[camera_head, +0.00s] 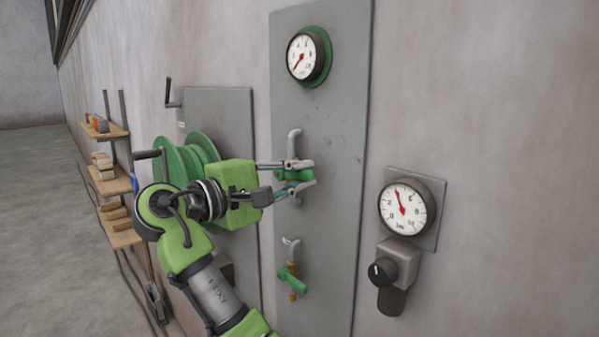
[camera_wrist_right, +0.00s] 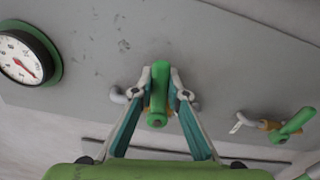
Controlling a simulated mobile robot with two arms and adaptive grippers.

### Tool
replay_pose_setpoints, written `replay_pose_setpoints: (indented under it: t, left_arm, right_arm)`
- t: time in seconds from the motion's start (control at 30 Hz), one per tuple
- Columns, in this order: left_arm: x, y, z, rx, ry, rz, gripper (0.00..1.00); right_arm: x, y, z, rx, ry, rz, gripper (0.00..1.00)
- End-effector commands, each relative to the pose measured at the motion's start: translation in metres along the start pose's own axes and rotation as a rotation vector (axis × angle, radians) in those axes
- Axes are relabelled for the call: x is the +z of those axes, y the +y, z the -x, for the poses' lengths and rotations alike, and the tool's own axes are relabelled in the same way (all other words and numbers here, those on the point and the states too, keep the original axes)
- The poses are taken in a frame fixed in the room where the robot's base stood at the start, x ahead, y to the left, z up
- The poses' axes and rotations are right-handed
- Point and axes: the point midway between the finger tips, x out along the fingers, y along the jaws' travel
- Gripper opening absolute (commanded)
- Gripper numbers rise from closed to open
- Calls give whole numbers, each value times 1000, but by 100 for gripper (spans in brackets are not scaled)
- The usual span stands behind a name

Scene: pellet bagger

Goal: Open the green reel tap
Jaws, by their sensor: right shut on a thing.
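A grey wall panel (camera_head: 335,140) carries two taps with green handles. My right gripper (camera_head: 304,178) is at the upper one, shut on its green handle (camera_head: 296,175), below a grey bent pipe (camera_head: 293,140). In the right wrist view the two fingertips (camera_wrist_right: 159,90) press on either side of this green handle (camera_wrist_right: 158,105), which points toward the camera. The lower tap has a green lever (camera_head: 291,279) on a brass body, slanting down to the right; it also shows in the right wrist view (camera_wrist_right: 292,126). My left gripper is not in view.
A green-rimmed gauge (camera_head: 306,57) is above the taps. A second gauge (camera_head: 404,208) and a black knob (camera_head: 381,271) are to the right. A green reel (camera_head: 191,153) with a crank is behind my right arm. Wooden shelves (camera_head: 118,181) stand at left, beside open floor.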

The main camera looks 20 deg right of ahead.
Motion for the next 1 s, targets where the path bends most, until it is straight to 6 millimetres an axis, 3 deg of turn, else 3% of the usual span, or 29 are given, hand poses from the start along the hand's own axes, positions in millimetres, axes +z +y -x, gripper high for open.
replay_pose_setpoints:
  t: [0.1, 0.5, 1.0]
  left_arm:
    - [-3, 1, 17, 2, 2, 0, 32]
    - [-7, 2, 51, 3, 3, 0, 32]
    - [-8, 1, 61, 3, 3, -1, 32]
  right_arm:
    - [0, 11, 0, 0, 1, 91, 0]
    - [-3, 25, 0, 1, 0, 355, 0]
    - [-6, 27, 0, 3, -1, 451, 0]
